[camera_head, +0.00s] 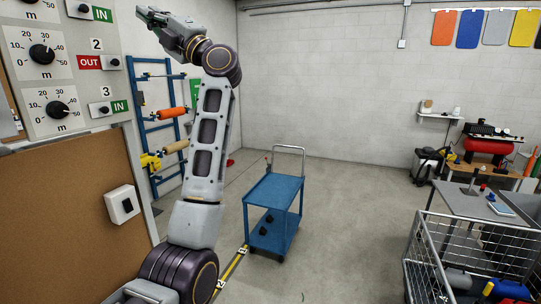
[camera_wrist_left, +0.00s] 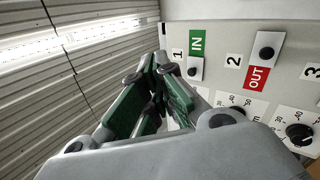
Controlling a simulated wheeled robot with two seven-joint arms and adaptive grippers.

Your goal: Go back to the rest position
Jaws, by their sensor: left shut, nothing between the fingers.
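My left arm rises in the middle left of the head view. Its left gripper (camera_head: 150,17) is raised near the top edge, to the right of the control panel (camera_head: 85,75). In the left wrist view the gripper's green-padded fingers (camera_wrist_left: 158,82) come together at the tips, with nothing held. The panel there shows switch 1 (camera_wrist_left: 194,70) at a green IN label and switch 2 (camera_wrist_left: 266,54) at a red OUT label. In the head view switch 3 (camera_head: 103,110) is at IN. My right gripper is not in view.
Round dials (camera_head: 58,109) marked in metres sit on the panel. A blue trolley (camera_head: 273,190) stands on the floor beyond my arm, with open floor around it. A wire cage (camera_head: 470,245) is at the lower right. A blue rack (camera_head: 143,120) with rolls stands behind the arm.

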